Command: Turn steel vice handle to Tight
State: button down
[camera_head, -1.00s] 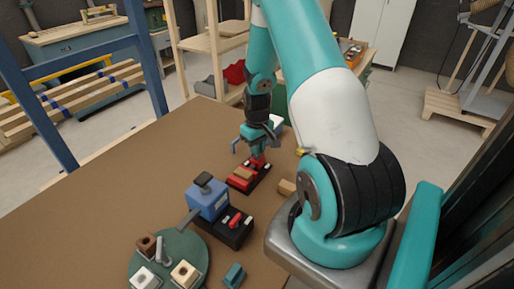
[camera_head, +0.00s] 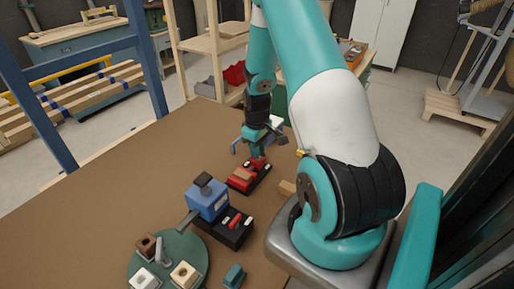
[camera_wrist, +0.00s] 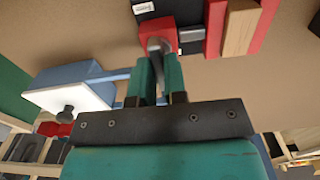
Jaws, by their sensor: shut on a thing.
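The red vice (camera_head: 243,180) stands on a dark base near the far part of the brown table, with a wooden block (camera_wrist: 239,28) between its red jaws. My gripper (camera_head: 258,154) is at the vice's far end. In the wrist view, the two teal fingers of my gripper (camera_wrist: 157,75) are closed around the curved steel handle (camera_wrist: 159,46) in front of the red vice body. A white label (camera_wrist: 143,7) lies on the dark base there; its text is too small to read. The fingers hide part of the handle.
A blue device (camera_head: 207,199) on a black base with a red lever stands nearer on the table. A green round tray (camera_head: 137,264) holds small blocks. A teal block (camera_head: 234,275) and a wooden block (camera_head: 287,188) lie loose. The table's left side is clear.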

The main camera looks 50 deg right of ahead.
jog(key=c, duration=1.2)
grip_release()
jog(key=shift+o, duration=0.2)
jog(key=shift+r, duration=0.15)
notch_tip(320, 180, up, 17)
jog(key=b, duration=0.1)
jog(key=shift+r, duration=0.1)
